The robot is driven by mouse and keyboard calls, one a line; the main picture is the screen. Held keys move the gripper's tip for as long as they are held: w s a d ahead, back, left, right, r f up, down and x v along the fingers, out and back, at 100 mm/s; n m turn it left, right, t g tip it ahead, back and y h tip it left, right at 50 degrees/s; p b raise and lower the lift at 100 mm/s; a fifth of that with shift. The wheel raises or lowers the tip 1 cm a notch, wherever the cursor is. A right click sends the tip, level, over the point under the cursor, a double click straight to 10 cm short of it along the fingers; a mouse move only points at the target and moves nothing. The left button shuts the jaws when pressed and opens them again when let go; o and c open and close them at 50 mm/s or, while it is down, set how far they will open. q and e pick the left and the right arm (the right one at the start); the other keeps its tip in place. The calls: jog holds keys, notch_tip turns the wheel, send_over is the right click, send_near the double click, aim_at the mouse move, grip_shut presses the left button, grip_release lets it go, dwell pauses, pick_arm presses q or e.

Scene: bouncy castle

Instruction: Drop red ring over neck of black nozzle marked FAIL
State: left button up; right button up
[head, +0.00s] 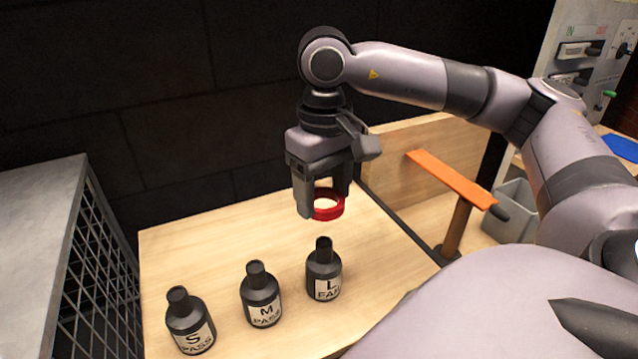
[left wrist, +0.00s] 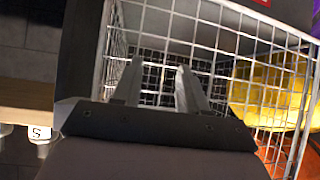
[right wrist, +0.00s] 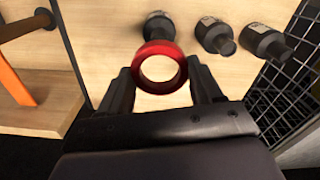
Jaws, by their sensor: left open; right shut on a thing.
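The red ring (head: 327,204) is held between the fingers of my right gripper (head: 322,200), above the wooden table. In the right wrist view the red ring (right wrist: 160,68) sits between the fingertips with its hole open. The black nozzle marked L FAIL (head: 323,272) stands upright on the table, below the ring and apart from it. In the right wrist view this nozzle (right wrist: 158,25) shows just beyond the ring, partly hidden by it. My left gripper (left wrist: 158,75) is open and empty in front of a white wire basket, and is not visible in the head view.
Black nozzles marked M PASS (head: 261,295) and S PASS (head: 189,322) stand to the left of the FAIL one on the wooden table (head: 215,240). An orange bar on a post (head: 452,180) stands at the right. A wire mesh cage (head: 100,270) is at the left.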

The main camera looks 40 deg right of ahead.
aim_at(324, 241)
jog(key=shift+f+b, duration=1.85)
jog(key=shift+f, duration=1.05)
jog(key=shift+f+b, duration=0.15)
jog(key=shift+b, duration=0.25)
jog(key=shift+f, duration=0.15)
jog(key=shift+b, duration=0.5)
jog(key=shift+f, duration=0.2)
jog(key=shift+f+b, duration=0.7)
jog(key=shift+b, duration=0.15)
jog(key=shift+f, duration=0.1)
jog(key=shift+f+b, duration=0.5)
jog(key=shift+b, duration=0.1)
